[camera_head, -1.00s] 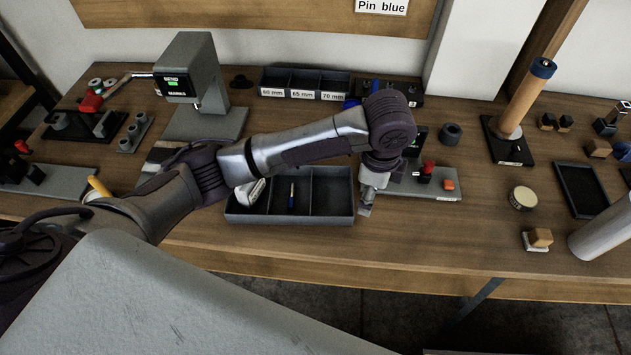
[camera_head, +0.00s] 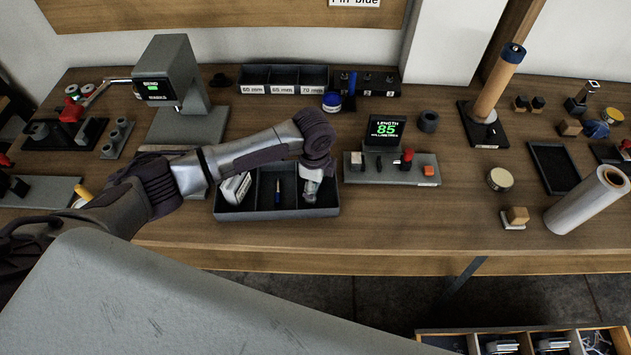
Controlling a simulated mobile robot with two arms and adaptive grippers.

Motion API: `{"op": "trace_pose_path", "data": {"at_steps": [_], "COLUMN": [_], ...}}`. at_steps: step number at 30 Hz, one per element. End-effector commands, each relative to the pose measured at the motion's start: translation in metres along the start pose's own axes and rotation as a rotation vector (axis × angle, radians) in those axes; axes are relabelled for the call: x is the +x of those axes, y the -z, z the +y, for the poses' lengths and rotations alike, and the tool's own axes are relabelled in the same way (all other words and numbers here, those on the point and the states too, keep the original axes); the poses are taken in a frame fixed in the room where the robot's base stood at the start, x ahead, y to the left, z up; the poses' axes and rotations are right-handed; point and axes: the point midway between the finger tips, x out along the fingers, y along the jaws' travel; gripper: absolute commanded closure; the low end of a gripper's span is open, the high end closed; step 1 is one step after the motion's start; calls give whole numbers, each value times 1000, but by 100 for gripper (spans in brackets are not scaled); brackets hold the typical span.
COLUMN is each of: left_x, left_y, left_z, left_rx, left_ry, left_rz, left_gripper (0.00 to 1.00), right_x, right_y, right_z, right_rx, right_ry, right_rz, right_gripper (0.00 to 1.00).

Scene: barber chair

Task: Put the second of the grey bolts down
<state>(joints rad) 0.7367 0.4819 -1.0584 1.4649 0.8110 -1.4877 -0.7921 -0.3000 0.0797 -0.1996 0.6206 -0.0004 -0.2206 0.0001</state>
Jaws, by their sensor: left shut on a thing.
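My left gripper (camera_head: 311,191) points down into the right compartment of the dark three-part tray (camera_head: 232,213). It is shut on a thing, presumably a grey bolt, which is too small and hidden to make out. A white-grey block (camera_head: 236,187) leans in the tray's left compartment. My right gripper is not in view.
A labelled three-part bin (camera_head: 284,91) stands behind my left arm. A grey press-like machine (camera_head: 176,75) is at the back left. A roll (camera_head: 590,200), an empty dark tray (camera_head: 554,167) and a post (camera_head: 499,83) are on the right.

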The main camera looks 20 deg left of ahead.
Motion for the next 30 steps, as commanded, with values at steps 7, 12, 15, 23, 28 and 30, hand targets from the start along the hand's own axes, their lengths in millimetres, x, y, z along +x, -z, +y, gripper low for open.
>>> {"op": "trace_pose_path", "data": {"at_steps": [7, 12, 15, 23, 28, 30], "left_x": [2, 3, 3, 2, -9, -20], "left_y": [0, 0, 0, 0, 0, 0], "left_z": [0, 0, 0, 0, -1, -1], "left_rx": [0, -1, -1, -1, 0, -1], "left_ry": [0, -1, 0, 0, 2, 4], "left_rz": [0, 0, 0, 0, 1, 2], "left_gripper": [63, 11, 3, 3, 3, 3], "right_x": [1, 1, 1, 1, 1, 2], "right_y": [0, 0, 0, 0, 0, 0], "right_z": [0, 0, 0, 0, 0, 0], "right_rx": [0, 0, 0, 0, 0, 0], "right_ry": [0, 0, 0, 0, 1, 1], "right_rz": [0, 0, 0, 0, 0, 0], "right_gripper": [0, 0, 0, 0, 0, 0]}}
